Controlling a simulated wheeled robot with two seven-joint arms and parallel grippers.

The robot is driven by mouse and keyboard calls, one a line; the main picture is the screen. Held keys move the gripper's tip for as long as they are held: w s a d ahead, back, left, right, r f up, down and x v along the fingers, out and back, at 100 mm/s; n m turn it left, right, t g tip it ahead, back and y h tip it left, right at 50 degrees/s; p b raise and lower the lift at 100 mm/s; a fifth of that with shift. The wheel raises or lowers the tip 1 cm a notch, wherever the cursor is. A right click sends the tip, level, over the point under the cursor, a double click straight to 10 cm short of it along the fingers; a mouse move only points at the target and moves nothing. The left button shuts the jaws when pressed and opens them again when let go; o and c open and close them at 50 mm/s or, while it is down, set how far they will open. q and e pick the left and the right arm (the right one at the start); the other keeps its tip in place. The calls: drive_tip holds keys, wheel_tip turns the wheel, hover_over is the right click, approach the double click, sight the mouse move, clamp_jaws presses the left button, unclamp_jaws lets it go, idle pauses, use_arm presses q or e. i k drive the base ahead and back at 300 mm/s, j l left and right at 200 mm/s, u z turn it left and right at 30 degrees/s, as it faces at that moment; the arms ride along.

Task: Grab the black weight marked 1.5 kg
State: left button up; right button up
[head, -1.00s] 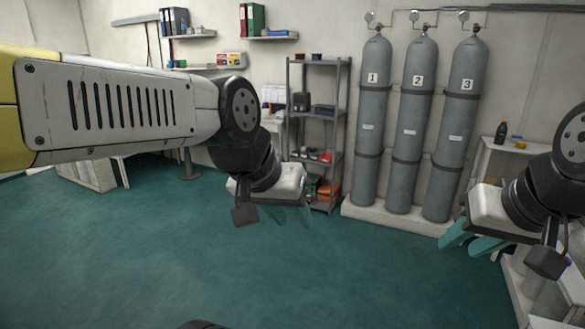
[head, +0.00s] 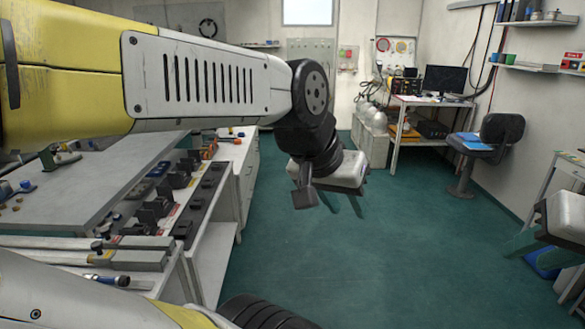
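Several black block-shaped weights (head: 180,176) stand in a row along the right side of the workbench at the left. Their markings are too small to read, so I cannot tell which one is the 1.5 kg weight. My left gripper (head: 342,204) hangs over the floor to the right of the bench, its two fingers apart with nothing between them. My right gripper (head: 532,250) is at the right edge, partly cut off. Its fingers look apart and I see nothing held.
The grey workbench (head: 75,190) fills the left, with grey bars and a blue-ended tool at its near end. A desk with a monitor (head: 444,80) and a dark chair (head: 495,140) stand at the back right. The green floor (head: 400,270) between is clear.

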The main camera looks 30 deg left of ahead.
sight(182, 232)
drive_tip(key=i+j+u, duration=0.15)
drive_tip(key=i+u, duration=0.6)
drive_tip(key=u, duration=0.15)
drive_tip(key=i+l+u, duration=0.15)
drive_tip(key=i+u, duration=0.25)
drive_tip(key=i+l+u, duration=0.25)
drive_tip(key=u, duration=0.2)
drive_tip(key=i+l+u, duration=0.8)
drive_tip(key=l+u, duration=0.15)
drive_tip(key=i+l+u, duration=0.25)
drive_tip(key=l, duration=0.15)
drive_tip(key=l+u, duration=0.5)
drive_tip(key=l, duration=0.25)
